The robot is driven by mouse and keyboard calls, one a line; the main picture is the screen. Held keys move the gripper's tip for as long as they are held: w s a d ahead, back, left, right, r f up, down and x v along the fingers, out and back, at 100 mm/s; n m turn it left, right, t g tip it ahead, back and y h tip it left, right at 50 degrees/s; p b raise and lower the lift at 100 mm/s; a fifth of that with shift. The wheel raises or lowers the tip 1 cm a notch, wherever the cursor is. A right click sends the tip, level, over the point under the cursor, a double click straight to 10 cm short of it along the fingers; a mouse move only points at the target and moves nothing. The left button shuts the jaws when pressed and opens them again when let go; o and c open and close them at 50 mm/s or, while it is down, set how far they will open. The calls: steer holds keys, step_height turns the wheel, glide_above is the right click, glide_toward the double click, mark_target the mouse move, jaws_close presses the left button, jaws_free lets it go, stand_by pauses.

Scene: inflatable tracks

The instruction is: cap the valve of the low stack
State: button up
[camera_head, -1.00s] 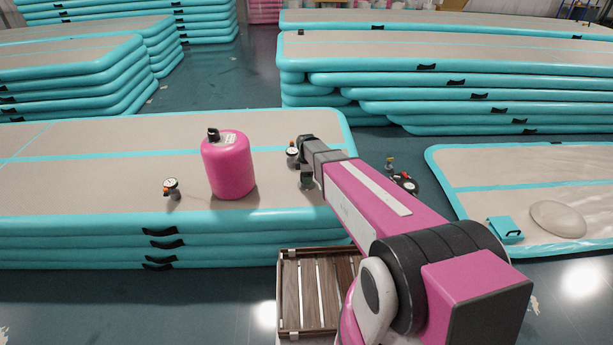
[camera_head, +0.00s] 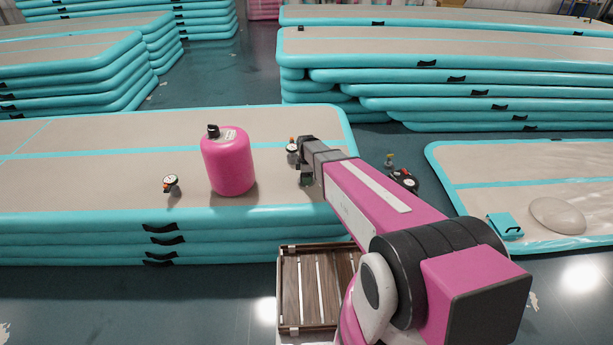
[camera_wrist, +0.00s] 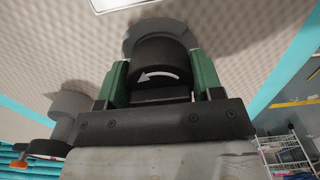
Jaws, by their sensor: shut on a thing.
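My gripper (camera_head: 306,181) is at the front right end of the near stack of teal-edged tracks (camera_head: 80,218). In the wrist view its green fingers (camera_wrist: 158,85) are shut on a black round cap (camera_wrist: 158,58) with a curved white arrow. A grey round flange (camera_wrist: 197,30) shows behind the cap, against the beige track top. I cannot tell whether the cap touches it or is seated. The cap is not clear in the head view.
A pink tank (camera_head: 228,162) and a gauge with a red fitting (camera_head: 170,184) stand on the near stack. Another gauge (camera_head: 292,152) is just left of my arm. A wooden crate (camera_head: 318,330) is on the floor in front. A flat track (camera_head: 530,170) lies right.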

steer(key=shift+f, duration=0.35)
steer(key=n, duration=0.4)
steer(key=shift+n, duration=0.6)
steer(key=shift+n, duration=1.1)
steer(key=n, duration=0.3)
